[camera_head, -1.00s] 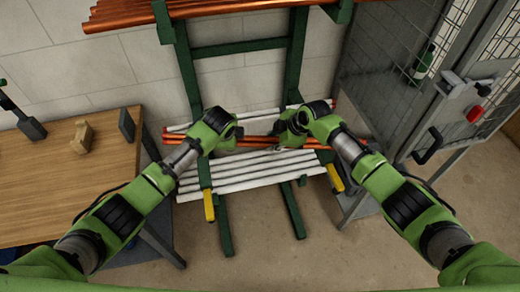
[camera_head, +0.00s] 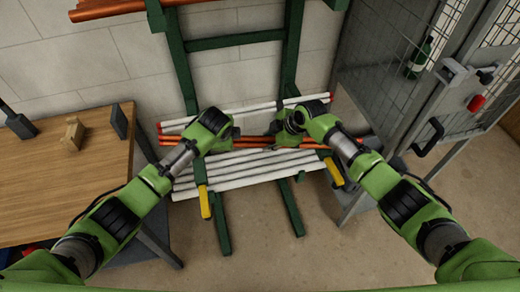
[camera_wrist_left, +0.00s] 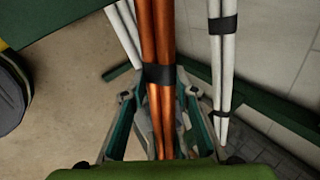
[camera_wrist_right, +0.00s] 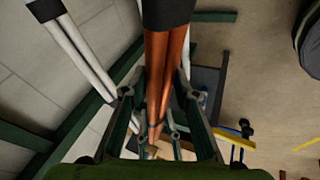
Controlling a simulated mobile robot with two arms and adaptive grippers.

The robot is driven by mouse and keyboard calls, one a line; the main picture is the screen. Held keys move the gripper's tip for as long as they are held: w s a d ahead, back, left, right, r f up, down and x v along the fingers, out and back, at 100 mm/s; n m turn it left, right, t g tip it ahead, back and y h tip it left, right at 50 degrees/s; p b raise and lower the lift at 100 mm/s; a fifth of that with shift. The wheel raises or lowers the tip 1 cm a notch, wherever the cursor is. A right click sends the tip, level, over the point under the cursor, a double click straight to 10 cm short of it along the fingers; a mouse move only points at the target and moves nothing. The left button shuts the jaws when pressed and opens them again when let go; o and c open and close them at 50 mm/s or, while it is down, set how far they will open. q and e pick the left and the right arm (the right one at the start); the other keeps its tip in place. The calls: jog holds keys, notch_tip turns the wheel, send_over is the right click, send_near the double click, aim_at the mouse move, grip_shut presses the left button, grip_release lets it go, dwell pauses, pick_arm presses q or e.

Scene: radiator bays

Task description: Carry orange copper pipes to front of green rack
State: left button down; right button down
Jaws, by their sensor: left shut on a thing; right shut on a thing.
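The orange copper pipes (camera_head: 250,141) lie crosswise in front of the green rack (camera_head: 183,67). My left gripper (camera_head: 229,138) and my right gripper (camera_head: 285,133) are both shut on this bundle, a short way apart. In the left wrist view the orange pipes (camera_wrist_left: 157,40) run between the fingers, with a black band around them. In the right wrist view the orange pipes (camera_wrist_right: 158,70) also pass between the fingers, beside a dark band. The fingers hide part of the bundle. I cannot tell whether the pipes touch the rack.
White pipes (camera_head: 250,174) lie on the rack below the orange bundle, and more white pipes (camera_head: 256,107) lie behind it. Other copper pipes (camera_head: 105,9) rest on top. A wooden bench (camera_head: 60,185) stands at left, a mesh cage (camera_head: 385,70) at right. Floor is clear in front.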

pick_arm(q)
jog(key=shift+f+b, duration=0.7)
pick_arm(e)
jog(key=shift+d+f, duration=0.1)
jog(key=shift+f, duration=0.7)
pick_arm(q)
jog(key=c, duration=1.6)
grip_release()
pick_arm(e)
jog(key=c, duration=1.6)
grip_release()
pick_arm(q)
jog(key=shift+s, duration=0.1)
pick_arm(e)
jog(key=shift+s+r, duration=0.1)
pick_arm(q)
jog(key=shift+r, duration=0.1)
pick_arm(e)
jog(key=shift+s+d+r, duration=0.15)
jog(key=shift+d+r, duration=0.05)
jog(key=shift+r, duration=0.25)
pick_arm(q)
jog(key=v, duration=1.1)
jog(key=shift+s+r, duration=0.25)
jog(key=shift+r, duration=0.1)
pick_arm(e)
jog(key=v, duration=1.1)
